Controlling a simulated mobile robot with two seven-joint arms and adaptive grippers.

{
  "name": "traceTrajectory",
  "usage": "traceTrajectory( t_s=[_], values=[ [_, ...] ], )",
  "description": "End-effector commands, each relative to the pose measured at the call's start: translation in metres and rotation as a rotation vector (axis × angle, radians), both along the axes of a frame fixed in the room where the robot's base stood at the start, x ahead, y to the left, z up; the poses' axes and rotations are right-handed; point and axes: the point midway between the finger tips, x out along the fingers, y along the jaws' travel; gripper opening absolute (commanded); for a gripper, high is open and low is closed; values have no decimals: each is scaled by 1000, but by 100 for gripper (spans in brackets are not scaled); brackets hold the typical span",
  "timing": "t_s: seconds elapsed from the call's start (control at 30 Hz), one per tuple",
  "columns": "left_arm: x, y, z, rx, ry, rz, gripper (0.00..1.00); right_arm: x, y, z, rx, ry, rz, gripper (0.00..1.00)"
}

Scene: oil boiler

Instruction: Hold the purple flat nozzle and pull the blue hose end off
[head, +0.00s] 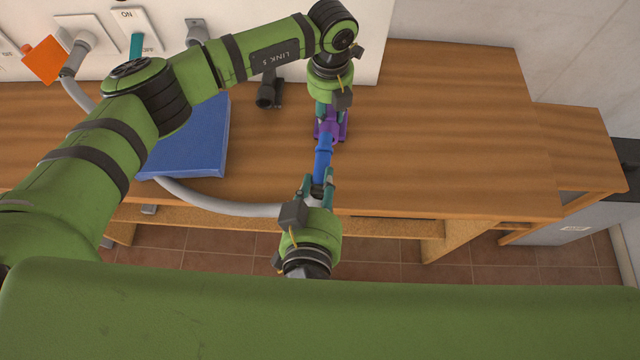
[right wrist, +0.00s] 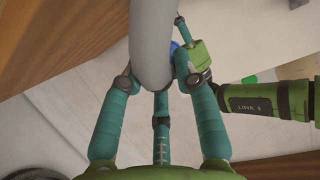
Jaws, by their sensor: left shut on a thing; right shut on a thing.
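The purple flat nozzle (head: 331,128) is in the upper middle of the head view, over the wooden table. My left gripper (head: 331,110) is shut on it from above. The blue hose end (head: 323,158) points up toward the nozzle and meets it in the picture; I cannot tell how deeply they are joined. My right gripper (head: 319,188) is shut at the lower part of the blue end, near the table's front edge. In the right wrist view the grey hose (right wrist: 151,45) runs between the teal fingers, with a bit of blue (right wrist: 174,47) behind it.
The grey hose (head: 215,204) curves from the wall panel past a blue box (head: 190,145). A dark fitting (head: 268,93) stands near the panel. An orange piece (head: 43,60) and a teal switch (head: 136,45) are at upper left. The table's right side (head: 450,130) is clear.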

Motion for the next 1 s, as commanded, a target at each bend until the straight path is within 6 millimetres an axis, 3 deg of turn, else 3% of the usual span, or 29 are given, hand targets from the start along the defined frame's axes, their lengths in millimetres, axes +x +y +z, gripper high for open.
traceTrajectory(
  t_s=[0.07, 0.1, 0.17, 0.5, 0.63, 1.0],
  values=[
    [0, 0, 0, 0, -1, 0, 0, 0, 0, 0, 0, 0, 0, 0],
    [0, 0, 0, 0, -1, 0, 37, 0, 0, 0, 0, 0, 0, 0],
    [0, 0, 0, 0, -1, 0, 61, 0, 0, 0, 0, 0, 0, 0],
    [0, 0, 1, 0, 0, 0, 61, 0, 0, 0, 0, -1, 0, 0],
    [1, 0, 10, 0, -2, 0, 61, 0, 0, 0, 0, -1, 0, 0],
    [1, 0, 84, 0, -5, 0, 61, 0, 0, 0, 0, -1, 0, 0]
  ],
)
